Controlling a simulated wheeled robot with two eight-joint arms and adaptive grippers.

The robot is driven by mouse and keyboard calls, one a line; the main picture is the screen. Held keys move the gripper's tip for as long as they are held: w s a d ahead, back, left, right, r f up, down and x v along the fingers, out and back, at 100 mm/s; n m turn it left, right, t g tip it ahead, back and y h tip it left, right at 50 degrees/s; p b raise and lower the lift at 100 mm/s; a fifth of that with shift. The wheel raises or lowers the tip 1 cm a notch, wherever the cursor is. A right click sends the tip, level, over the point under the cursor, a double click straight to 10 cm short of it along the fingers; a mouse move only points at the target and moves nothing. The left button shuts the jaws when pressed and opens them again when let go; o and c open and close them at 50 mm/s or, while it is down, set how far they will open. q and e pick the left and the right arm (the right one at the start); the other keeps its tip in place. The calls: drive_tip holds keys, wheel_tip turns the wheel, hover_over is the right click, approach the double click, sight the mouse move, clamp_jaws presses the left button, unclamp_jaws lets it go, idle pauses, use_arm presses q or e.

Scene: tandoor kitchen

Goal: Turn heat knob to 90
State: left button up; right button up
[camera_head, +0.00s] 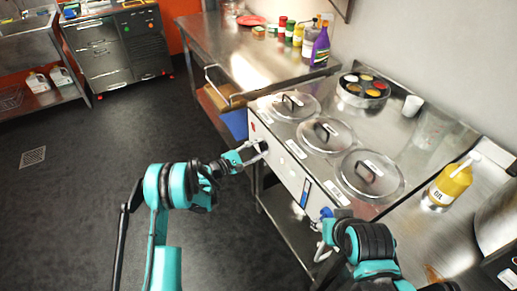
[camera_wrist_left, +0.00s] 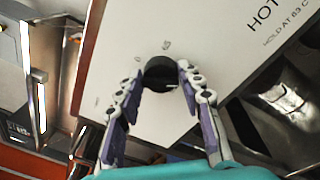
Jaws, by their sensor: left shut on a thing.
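The heat knob (camera_wrist_left: 160,70) is a round black dial on the white front panel (camera_wrist_left: 120,40) of the hot-holding unit, with small markings printed around it. In the left wrist view my left gripper (camera_wrist_left: 158,78) has a fingertip on either side of the knob and is shut on it. In the head view the left gripper (camera_head: 260,148) reaches the panel from the left and mostly hides the knob. The printed numbers are too small to read. My right gripper (camera_head: 322,248) is low near the unit's right end, and its jaws are not clear.
Several lidded pots (camera_head: 325,133) sit in the unit's top. A spice tin (camera_head: 362,88) and a white cup (camera_head: 412,105) stand behind them. A yellow oil bottle (camera_head: 450,185) stands at the right. The dark floor (camera_head: 80,190) at left is clear.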

use_arm(q)
drive_tip(key=m, duration=0.8)
drive_tip(key=m+h, duration=0.1)
drive_tip(key=m, duration=0.3)
drive_tip(key=shift+f+m, duration=0.3)
idle(0.3)
drive_tip(key=o, duration=1.1)
drive_tip(key=shift+o, duration=0.2)
drive_tip(key=shift+a, duration=0.1)
drive_tip(key=shift+s+a, duration=0.15)
drive_tip(key=shift+a, duration=0.15)
drive_tip(key=v, duration=1.1)
